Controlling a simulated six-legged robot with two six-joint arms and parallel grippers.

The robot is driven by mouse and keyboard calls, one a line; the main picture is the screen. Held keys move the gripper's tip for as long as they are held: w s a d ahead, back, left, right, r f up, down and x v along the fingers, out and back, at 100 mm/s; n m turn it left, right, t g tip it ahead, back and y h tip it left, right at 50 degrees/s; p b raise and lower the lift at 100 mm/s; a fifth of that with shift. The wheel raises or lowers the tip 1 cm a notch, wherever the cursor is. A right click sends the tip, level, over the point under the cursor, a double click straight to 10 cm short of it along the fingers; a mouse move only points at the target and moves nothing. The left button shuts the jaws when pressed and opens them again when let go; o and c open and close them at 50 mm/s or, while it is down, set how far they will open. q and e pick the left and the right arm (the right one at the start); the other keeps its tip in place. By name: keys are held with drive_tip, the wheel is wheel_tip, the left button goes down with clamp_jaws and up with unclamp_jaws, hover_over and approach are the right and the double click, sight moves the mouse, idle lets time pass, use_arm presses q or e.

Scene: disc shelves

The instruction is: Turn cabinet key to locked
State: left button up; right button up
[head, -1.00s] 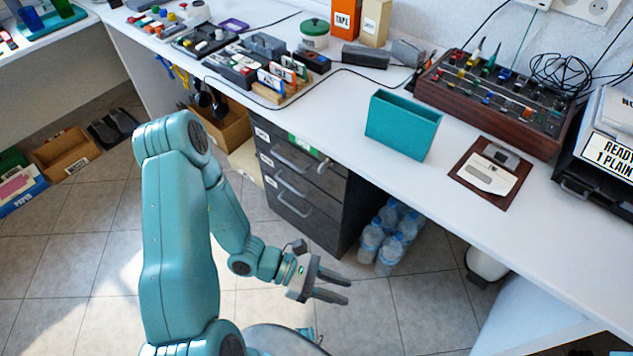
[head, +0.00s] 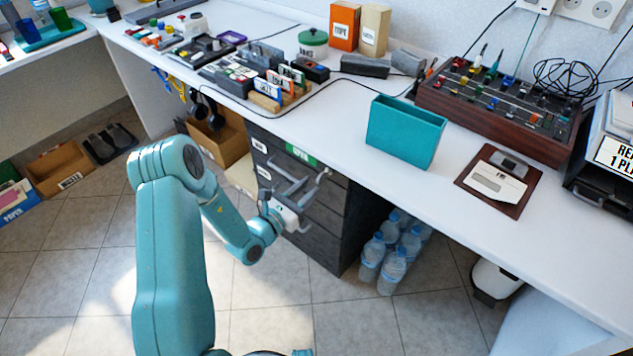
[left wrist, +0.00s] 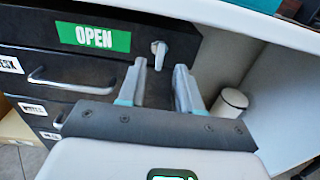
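The dark cabinet (head: 325,248) stands under the desk with its drawers facing me. A green label reading OPEN (left wrist: 93,38) is on its top front; it also shows in the head view (head: 301,156). The pale key (left wrist: 158,50) sticks out of the cabinet front to the right of the label. My left gripper (left wrist: 160,72) is open and empty in front of the cabinet, fingers apart. In the left wrist view the key appears just beyond the fingertips, between them; contact cannot be told. The gripper also shows in the head view (head: 305,181). My right gripper is not in view.
The drawers have protruding bar handles (left wrist: 70,82) left of the gripper. The desk edge overhangs the cabinet front. Water bottles (head: 392,268) stand on the floor right of the cabinet. A white bin (left wrist: 232,102) is farther right. The tiled floor in front is open.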

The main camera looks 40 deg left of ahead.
sight(318, 180)
use_arm(q)
drive_tip(key=w, duration=0.4)
drive_tip(key=shift+w+d, duration=0.15)
drive_tip(key=shift+w, duration=0.25)
clamp_jaws()
